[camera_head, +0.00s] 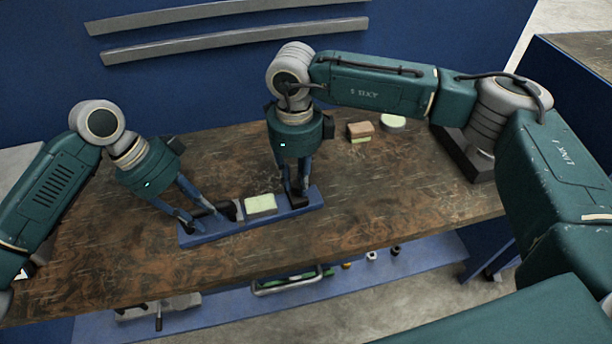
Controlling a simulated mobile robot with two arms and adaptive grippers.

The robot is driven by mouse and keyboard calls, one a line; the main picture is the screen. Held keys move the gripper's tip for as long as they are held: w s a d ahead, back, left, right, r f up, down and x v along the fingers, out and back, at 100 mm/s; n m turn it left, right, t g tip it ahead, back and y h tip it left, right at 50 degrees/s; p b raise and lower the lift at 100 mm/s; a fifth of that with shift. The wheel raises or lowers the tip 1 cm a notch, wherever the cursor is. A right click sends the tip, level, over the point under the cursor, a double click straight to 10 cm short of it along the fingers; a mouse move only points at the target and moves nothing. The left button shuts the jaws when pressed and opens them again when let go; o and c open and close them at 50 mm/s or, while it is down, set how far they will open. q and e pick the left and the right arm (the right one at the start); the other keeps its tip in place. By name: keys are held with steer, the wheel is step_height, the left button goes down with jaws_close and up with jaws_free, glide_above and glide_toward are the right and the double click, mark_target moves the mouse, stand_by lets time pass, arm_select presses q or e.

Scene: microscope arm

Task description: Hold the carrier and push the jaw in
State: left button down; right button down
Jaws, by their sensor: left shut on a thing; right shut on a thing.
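A long blue carrier (246,225) lies slanted on the brown tabletop. A pale yellow-green block (261,203) sits near its middle. A small grey and dark piece, which looks like the jaw (229,211), stands just left of the block. My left gripper (209,220) reaches down to the carrier's left part, its fingers shut at the dark piece there; the exact contact is too small to tell. My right gripper (298,191) points straight down at the carrier's right part, right of the block, shut on the carrier. Its fingertips partly hide what lies between them.
A brown and pale block (360,131) and a round pale green piece (393,122) lie at the back of the tabletop (400,190). A blue lower shelf (225,311) holds several items. The front right tabletop is clear.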

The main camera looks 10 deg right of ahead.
steer(key=a, duration=0.4)
steer(key=shift+s+a+r, duration=0.15)
arm_select(q)
steer(key=shift+d, duration=0.1)
arm_select(e)
steer(key=c, duration=1.5)
jaws_free()
steer(key=shift+o, duration=0.2)
steer(key=shift+d, duration=0.2)
steer(key=shift+r, duration=0.25)
arm_select(q)
steer(key=shift+r, duration=0.1)
arm_select(e)
step_height(320, 180, up, 11)
steer(key=shift+r, duration=0.2)
